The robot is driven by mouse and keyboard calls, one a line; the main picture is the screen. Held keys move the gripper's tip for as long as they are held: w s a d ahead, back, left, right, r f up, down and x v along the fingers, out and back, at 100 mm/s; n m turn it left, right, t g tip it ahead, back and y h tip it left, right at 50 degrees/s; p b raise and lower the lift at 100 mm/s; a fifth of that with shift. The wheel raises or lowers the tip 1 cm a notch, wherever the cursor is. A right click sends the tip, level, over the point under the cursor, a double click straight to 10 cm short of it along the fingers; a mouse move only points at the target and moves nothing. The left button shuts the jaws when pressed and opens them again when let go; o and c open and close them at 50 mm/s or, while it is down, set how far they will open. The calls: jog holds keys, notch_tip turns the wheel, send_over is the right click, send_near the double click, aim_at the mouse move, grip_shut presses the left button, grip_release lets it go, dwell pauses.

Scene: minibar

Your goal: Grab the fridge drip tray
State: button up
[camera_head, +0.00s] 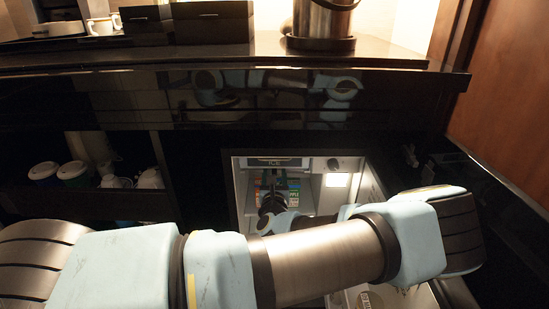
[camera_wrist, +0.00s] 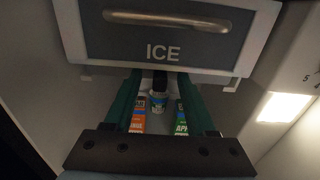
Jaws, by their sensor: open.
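The open fridge (camera_head: 246,210) shows in the head view, with my arm reaching into it. Its grey panel marked ICE (camera_wrist: 195,45) with a metal handle bar spans the top of the wrist view. A pale ledge (camera_wrist: 225,77) runs under the panel, with small tabs at both ends. I cannot tell for sure which part is the drip tray. My gripper (camera_wrist: 160,74) is open, its two green fingers pointing inward just below the ICE panel. Nothing is held between them. In the head view my gripper (camera_head: 273,178) is small and partly hidden by my wrist.
Beyond the fingers stand an orange carton (camera_wrist: 137,114), a green carton (camera_wrist: 181,118) and a small dark-capped bottle (camera_wrist: 158,101). A lit lamp (camera_wrist: 277,107) is on the right inner wall. The counter (camera_head: 390,54) overhangs above; lidded cups (camera_head: 73,173) stand on the left shelf.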

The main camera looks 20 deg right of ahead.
jog(key=shift+c, duration=0.3)
grip_shut()
dwell(1.0)
